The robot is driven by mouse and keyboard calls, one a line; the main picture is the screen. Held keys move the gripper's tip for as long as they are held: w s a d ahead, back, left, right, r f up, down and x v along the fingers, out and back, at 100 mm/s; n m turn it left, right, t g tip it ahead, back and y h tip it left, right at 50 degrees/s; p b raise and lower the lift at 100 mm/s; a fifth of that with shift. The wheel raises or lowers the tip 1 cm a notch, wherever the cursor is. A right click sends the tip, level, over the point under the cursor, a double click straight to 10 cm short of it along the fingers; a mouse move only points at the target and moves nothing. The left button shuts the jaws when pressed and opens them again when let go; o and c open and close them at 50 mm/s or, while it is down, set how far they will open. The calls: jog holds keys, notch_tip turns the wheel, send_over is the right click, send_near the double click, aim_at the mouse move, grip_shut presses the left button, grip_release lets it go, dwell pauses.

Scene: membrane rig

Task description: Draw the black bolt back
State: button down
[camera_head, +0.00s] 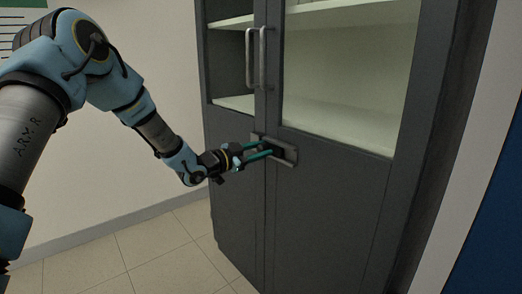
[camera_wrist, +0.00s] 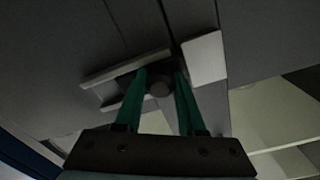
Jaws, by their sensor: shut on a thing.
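The black bolt shows in the wrist view as a dark round knob (camera_wrist: 159,88) in front of a pale metal plate (camera_wrist: 108,75). In the head view the bolt's plate (camera_head: 289,157) sits on the right door of a dark grey cabinet, just beside the door seam. A smaller pale plate (camera_wrist: 204,60) lies across the seam. My gripper (camera_head: 270,149) reaches the bolt from the left. Its two green fingers are shut on the knob, one on each side. The fingers hide part of the bolt, and I cannot tell whether it spans the seam.
The cabinet doors (camera_head: 235,195) are closed, with two upright handles (camera_head: 262,58) above the bolt. Glass panes show pale shelves (camera_head: 335,122) inside. A white wall (camera_head: 120,190) and clear tiled floor (camera_head: 150,250) lie to the left.

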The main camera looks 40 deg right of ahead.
jog(key=shift+s+a+b, duration=0.15)
jog(key=shift+s+b, duration=0.5)
jog(key=shift+s, duration=1.85)
jog(key=c, duration=0.5)
grip_release()
send_near(282, 151)
jog(key=a, duration=0.4)
jog(key=shift+w+a, duration=0.25)
jog(key=shift+w, duration=0.05)
